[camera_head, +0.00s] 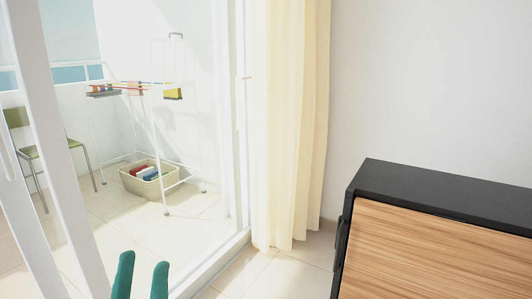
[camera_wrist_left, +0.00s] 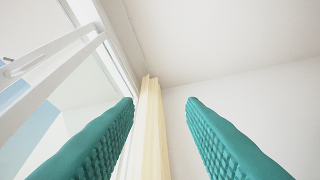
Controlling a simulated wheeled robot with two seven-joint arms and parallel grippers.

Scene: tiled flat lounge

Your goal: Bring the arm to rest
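My left gripper (camera_head: 140,277) shows at the bottom of the head view as two teal fingertips, apart from each other. It also shows in the left wrist view (camera_wrist_left: 160,115), where its two ribbed teal fingers stand well apart with nothing between them. It is open and empty, pointing up toward the wall and ceiling in that view. My right gripper is in neither view.
A white-framed glass door (camera_head: 50,150) is on the left, with a cream curtain (camera_head: 290,120) beside it. Beyond stand a drying rack (camera_head: 157,115), a laundry basket (camera_head: 135,184) and a green chair (camera_head: 28,152). A black-and-wood cabinet (camera_head: 430,255) is at right. Tiled floor (camera_head: 240,275) lies between.

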